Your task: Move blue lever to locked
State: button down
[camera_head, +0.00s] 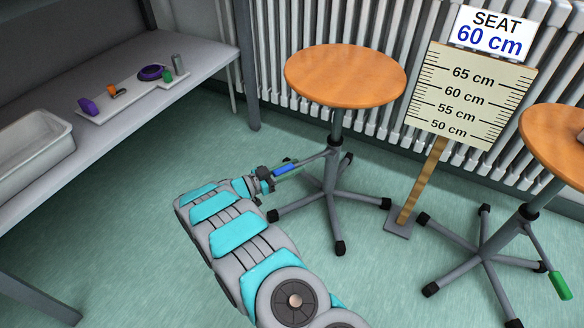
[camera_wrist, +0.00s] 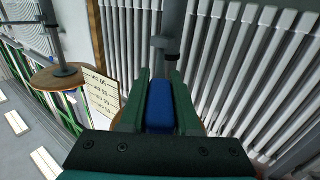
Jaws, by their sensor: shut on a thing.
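The blue lever (camera_head: 288,169) sticks out to the left from the column of a stool with a round orange seat (camera_head: 345,75). My gripper (camera_head: 272,175) is at the lever's outer end. In the wrist view the blue lever grip (camera_wrist: 159,105) lies between the two green fingers of my gripper (camera_wrist: 160,88), which are shut on it. The stool's grey column (camera_wrist: 170,35) rises just beyond the fingertips in that view. Part of the lever is hidden by my fingers.
A height board (camera_head: 468,98) reading 50 to 65 cm, with a "SEAT 60 cm" sign (camera_head: 490,33), stands right of the stool. A second stool with a green lever (camera_head: 560,285) is at the right. A radiator (camera_head: 370,30) lines the wall. A bench (camera_head: 120,100) stands left.

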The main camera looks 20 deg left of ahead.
jog(key=shift+w+a+r, duration=0.1)
jog(key=c, duration=0.6)
grip_release()
jog(key=shift+c, duration=0.2)
jog(key=v, duration=0.7)
jog(key=shift+s+a, duration=0.2)
jog(key=shift+s, duration=0.15)
